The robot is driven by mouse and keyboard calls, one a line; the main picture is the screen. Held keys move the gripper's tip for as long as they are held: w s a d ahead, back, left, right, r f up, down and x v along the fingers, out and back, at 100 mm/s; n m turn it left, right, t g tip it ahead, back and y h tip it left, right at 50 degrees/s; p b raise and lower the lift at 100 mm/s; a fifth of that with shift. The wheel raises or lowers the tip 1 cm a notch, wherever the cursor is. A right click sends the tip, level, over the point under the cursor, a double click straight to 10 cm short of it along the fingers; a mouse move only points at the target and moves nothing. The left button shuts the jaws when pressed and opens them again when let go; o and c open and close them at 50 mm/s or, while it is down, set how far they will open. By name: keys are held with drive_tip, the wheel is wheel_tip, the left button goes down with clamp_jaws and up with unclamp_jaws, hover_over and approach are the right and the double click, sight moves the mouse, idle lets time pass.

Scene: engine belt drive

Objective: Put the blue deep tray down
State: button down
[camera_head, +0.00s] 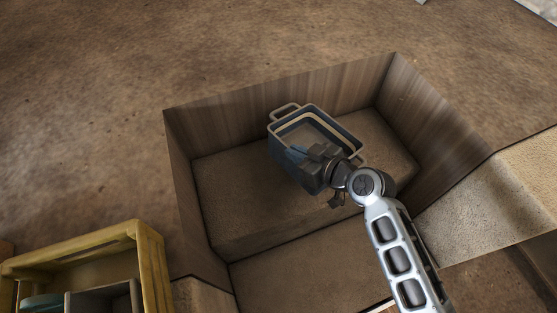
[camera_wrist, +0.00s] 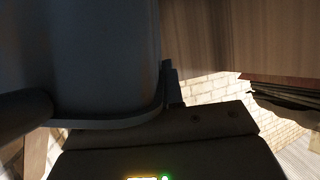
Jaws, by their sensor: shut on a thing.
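The blue deep tray (camera_head: 293,168) has a pale rim and a loop handle at each end. In the head view it is inside a large open brown box (camera_head: 240,229), over the box's bottom. I cannot tell whether the tray touches the bottom. My gripper (camera_head: 325,156) is shut on the tray at its near right side; its fingertips are hard to make out there. In the wrist view the tray (camera_wrist: 105,60) fills the upper left, dark and close, with its rim and part of a handle beside my gripper.
The box walls (camera_head: 290,85) rise around the tray on the back, left and right. A yellow crate (camera_head: 150,262) with things in it stands at the lower left. A pale surface (camera_head: 490,195) lies to the right. The brown ground behind the box is clear.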

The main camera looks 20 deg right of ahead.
drive_tip(key=s+d+r+m+h+p, duration=0.1)
drive_tip(key=p, duration=0.1)
drive_tip(key=s+d+r+m+h+p, duration=0.1)
drive_tip(key=m+h+p, duration=0.1)
drive_tip(key=d+r+m+t+h+p, duration=0.1)
drive_tip(key=p, duration=0.2)
drive_tip(key=shift+s+r+h, duration=0.1)
drive_tip(key=shift+s+h, duration=0.3)
idle(0.5)
drive_tip(key=shift+a, duration=0.1)
idle(0.4)
